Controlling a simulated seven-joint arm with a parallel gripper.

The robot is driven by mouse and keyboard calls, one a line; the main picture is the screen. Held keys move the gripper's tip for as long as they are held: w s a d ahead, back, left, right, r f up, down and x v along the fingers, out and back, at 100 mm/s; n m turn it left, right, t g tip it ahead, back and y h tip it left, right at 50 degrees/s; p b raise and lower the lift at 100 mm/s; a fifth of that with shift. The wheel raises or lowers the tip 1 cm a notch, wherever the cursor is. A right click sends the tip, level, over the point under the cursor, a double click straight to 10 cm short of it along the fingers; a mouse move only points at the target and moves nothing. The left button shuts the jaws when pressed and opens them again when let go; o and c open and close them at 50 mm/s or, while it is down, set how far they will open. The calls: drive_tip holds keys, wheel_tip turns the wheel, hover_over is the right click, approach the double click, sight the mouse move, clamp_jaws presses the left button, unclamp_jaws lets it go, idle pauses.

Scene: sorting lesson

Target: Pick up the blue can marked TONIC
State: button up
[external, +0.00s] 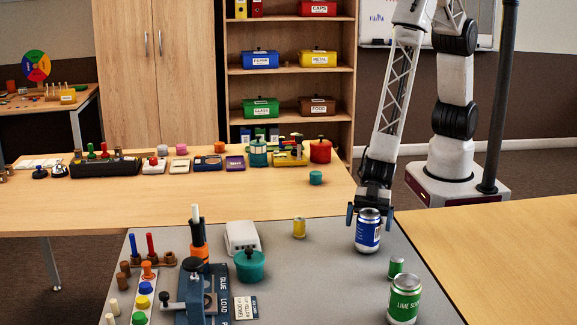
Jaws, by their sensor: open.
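A blue can (367,234) with a white label band and silver lid stands upright on the grey mat (330,270); its label text is too small to read. My gripper (370,217) is open and points down at the can. One finger shows to the left of the can's top and one to the right. The can hides part of the space between them. I cannot tell whether either finger touches it.
Bare mat lies left of the blue can.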

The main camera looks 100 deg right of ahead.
sight(370, 212)
drive_tip(key=c, duration=1.1)
drive_tip(key=shift+o, duration=0.2)
drive_tip(key=shift+r, duration=0.2)
drive_tip(key=shift+r, duration=1.75)
drive_tip(key=s+d+r, duration=0.1)
drive_tip(key=s+d, duration=1)
drive_tip(key=shift+d, duration=0.2)
drive_tip(key=shift+s, duration=0.1)
